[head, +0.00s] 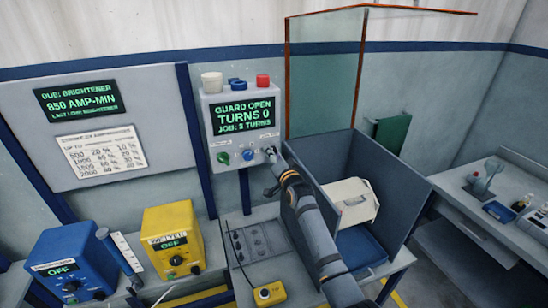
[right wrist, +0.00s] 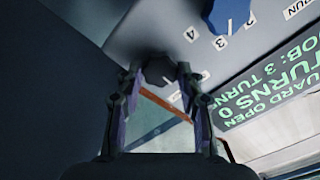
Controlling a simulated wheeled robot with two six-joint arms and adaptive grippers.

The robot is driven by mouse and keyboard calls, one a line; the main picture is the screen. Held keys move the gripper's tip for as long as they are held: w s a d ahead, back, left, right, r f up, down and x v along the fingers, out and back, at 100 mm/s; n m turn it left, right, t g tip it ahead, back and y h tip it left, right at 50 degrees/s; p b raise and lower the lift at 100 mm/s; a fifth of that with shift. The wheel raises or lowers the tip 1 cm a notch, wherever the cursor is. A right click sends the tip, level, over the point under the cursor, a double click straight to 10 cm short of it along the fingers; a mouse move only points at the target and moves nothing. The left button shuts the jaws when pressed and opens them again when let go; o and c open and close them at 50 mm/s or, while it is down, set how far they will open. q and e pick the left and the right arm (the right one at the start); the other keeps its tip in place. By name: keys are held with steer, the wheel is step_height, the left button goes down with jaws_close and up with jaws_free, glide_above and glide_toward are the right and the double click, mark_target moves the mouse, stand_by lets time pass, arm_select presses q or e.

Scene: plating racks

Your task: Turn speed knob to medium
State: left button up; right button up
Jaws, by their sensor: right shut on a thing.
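A grey control box (head: 213,108) hangs on the wall. Its screen (head: 242,116) reads "GUARD OPEN, TURNS 0, JOB: 3 TURNS". Along its lower edge are a green knob (head: 223,157), a blue knob (head: 247,154) and a dark knob at the right, largely hidden by my right gripper (head: 271,157). In the right wrist view, my right gripper (right wrist: 160,84) is shut on the dark knob (right wrist: 158,67), one finger on each side. The blue knob (right wrist: 231,17) shows there with numbers including 3 and 4. The dark knob's pointer and setting labels cannot be read. My left gripper is not in view.
A grey open bin (head: 378,160) with a white basket-like box (head: 352,200) stands right of my right arm. A clear panel with an orange-brown frame (head: 325,75) rises behind it. Yellow (head: 172,235) and blue (head: 65,260) power units stand at left. A yellow pendant (head: 270,293) lies below.

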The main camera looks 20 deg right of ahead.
steer(key=shift+f, duration=0.25)
stand_by(0.3)
steer(key=o, duration=0.9)
steer(key=shift+c, duration=0.2)
steer(key=o, duration=0.3)
steer(key=shift+r, duration=0.15)
steer(key=s, duration=1.2)
steer(key=shift+d, duration=0.15)
steer(key=shift+s, duration=0.1)
